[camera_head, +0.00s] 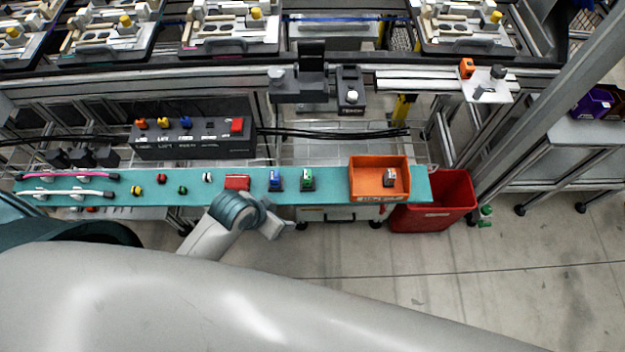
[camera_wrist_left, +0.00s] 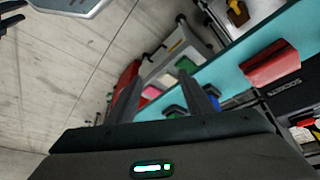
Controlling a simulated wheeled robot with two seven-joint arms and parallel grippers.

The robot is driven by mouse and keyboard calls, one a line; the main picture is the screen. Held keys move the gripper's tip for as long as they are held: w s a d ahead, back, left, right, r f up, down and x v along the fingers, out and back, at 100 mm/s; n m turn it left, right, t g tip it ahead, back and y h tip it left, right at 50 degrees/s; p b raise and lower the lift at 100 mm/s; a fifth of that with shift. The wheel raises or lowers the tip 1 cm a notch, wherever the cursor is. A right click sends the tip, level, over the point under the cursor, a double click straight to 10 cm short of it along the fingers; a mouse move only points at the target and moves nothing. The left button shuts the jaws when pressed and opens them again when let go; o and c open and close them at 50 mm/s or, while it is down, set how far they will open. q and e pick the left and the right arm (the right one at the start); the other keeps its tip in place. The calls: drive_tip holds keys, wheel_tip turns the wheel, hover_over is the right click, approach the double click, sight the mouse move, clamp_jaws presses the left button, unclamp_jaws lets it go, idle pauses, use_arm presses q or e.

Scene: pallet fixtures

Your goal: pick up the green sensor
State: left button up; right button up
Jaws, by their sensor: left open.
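The green sensor (camera_head: 307,180) stands on the teal shelf, between the blue sensor (camera_head: 275,180) and the orange bin. My left gripper (camera_head: 279,228) is at the shelf's front edge, below and left of the green sensor in the head view, and apart from it. In the left wrist view its two dark fingers (camera_wrist_left: 163,97) are spread, with nothing visibly held. Small green and blue parts show near the fingers there, but the fingers partly cover them and I cannot tell exactly which is the green sensor. My right gripper is not in the head view.
The orange bin (camera_head: 362,192) holds one small grey part (camera_head: 390,178). A red block (camera_head: 237,182) lies left of the blue sensor. Several small buttons and cables lie farther left. A black control box (camera_head: 190,147) stands behind the shelf. A red crate (camera_head: 455,192) is at right.

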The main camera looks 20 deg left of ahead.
use_arm(q)
drive_tip(key=w+d+r+m+h, duration=0.1)
drive_tip(key=w+d+r+m, duration=0.15)
drive_tip(key=r, duration=0.35)
drive_tip(key=w+d+r+m+h, duration=0.1)
drive_tip(key=w+d+r+m, duration=0.15)
drive_tip(key=r, duration=0.35)
drive_tip(key=w+a+r+m+g, duration=0.2)
drive_tip(key=w+a+r+m, duration=0.2)
drive_tip(key=w+a+r, duration=0.2)
drive_tip(key=shift+a+m+g, duration=0.4)
drive_tip(key=shift+a, duration=0.5)
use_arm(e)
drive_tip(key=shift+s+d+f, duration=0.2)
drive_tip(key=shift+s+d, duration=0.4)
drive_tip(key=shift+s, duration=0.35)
use_arm(q)
drive_tip(key=p, duration=0.3)
hover_over(305, 174)
drive_tip(key=a, duration=0.2)
drive_tip(key=f, duration=1)
drive_tip(key=shift+s, duration=0.35)
drive_tip(key=shift+w+d+f, duration=0.1)
drive_tip(key=shift+d+f, duration=0.05)
drive_tip(key=shift+f, duration=0.5)
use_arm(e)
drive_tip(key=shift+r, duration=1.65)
